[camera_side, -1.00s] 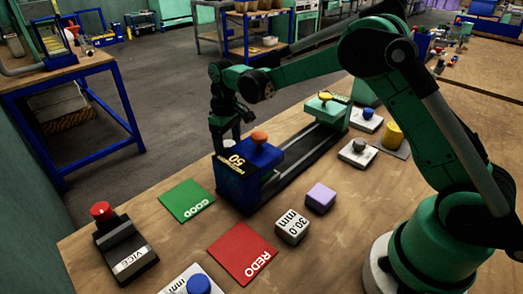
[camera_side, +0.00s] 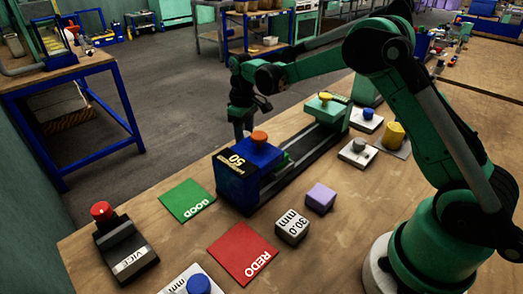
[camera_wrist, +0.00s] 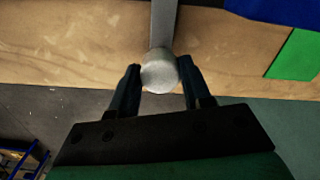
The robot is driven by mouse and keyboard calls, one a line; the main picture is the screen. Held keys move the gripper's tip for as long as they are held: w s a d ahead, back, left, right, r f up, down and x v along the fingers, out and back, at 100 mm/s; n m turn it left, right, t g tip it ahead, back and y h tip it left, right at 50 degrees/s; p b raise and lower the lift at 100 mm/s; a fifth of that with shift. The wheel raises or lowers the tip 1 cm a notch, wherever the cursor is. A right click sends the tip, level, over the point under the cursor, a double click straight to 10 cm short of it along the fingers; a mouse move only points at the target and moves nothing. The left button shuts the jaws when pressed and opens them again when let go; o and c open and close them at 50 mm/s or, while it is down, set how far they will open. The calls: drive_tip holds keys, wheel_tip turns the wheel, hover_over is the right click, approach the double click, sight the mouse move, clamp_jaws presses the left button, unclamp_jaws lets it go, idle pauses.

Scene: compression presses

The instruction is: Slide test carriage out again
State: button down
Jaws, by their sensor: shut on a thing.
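My gripper (camera_wrist: 160,80) is shut on a round grey knob (camera_wrist: 159,71) at the end of a flat grey bar (camera_wrist: 163,20), just past the table's edge in the wrist view. In the side view my gripper (camera_side: 240,132) is beyond the blue block marked 50 (camera_side: 250,168), which has an orange knob (camera_side: 259,137). The block stands at the near end of a long dark rail (camera_side: 302,163). A green piece with a yellow knob (camera_side: 326,97) is at its far end. I cannot tell which part is the test carriage. The held knob is hidden in the side view.
A green GOOD mat (camera_side: 186,200), a red REDO mat (camera_side: 241,250), a 30.0 mm block (camera_side: 292,227) and a purple block (camera_side: 321,197) lie nearby. The vice (camera_side: 125,250) is at lower left. Grey plates with knobs (camera_side: 358,152) lie right of the rail.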

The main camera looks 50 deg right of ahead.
drive_tip(key=d, duration=0.7)
drive_tip(key=shift+c, duration=1.9)
unclamp_jaws()
drive_tip(key=shift+r, duration=0.1)
wheel_tip(320, 180, up, 5)
drive_tip(key=shift+r, duration=0.2)
